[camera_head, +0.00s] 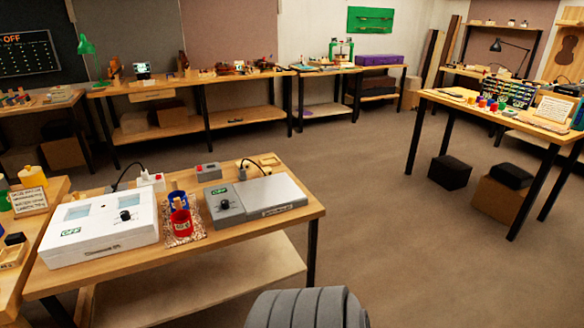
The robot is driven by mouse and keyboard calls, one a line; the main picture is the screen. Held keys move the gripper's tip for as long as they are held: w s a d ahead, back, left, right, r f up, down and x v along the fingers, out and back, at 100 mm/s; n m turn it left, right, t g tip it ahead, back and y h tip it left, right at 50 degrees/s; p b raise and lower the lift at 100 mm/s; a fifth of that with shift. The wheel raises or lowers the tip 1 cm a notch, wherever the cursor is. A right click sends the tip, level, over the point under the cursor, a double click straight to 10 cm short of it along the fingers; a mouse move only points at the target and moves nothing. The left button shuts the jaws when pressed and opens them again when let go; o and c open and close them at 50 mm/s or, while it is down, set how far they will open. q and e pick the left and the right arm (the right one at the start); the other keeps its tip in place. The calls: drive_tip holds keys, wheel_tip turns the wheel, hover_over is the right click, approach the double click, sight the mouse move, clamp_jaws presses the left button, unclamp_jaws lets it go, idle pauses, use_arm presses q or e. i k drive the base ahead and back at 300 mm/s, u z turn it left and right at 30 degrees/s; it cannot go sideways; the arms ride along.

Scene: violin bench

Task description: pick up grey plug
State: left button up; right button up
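A grey box unit (258,200) with a black knob and a green OFF label sits on the right of the near wooden bench (220,245). A black cable (252,161) arches up behind it, and its end is hidden or too small to make out. A small grey block with a red part (208,171) lies behind the unit's left side. Neither of my grippers shows in this view.
A white box unit (100,228) with an OFF label stands at the bench's left, with a white socket block (151,181) behind it. A wooden piece (269,160) lies behind. Open floor (390,230) lies to the right.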

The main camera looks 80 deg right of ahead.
sight(242, 177)
drive_tip(key=z, duration=3.55)
drive_tip(key=i, duration=5.15)
drive_tip(key=u, duration=1.4)
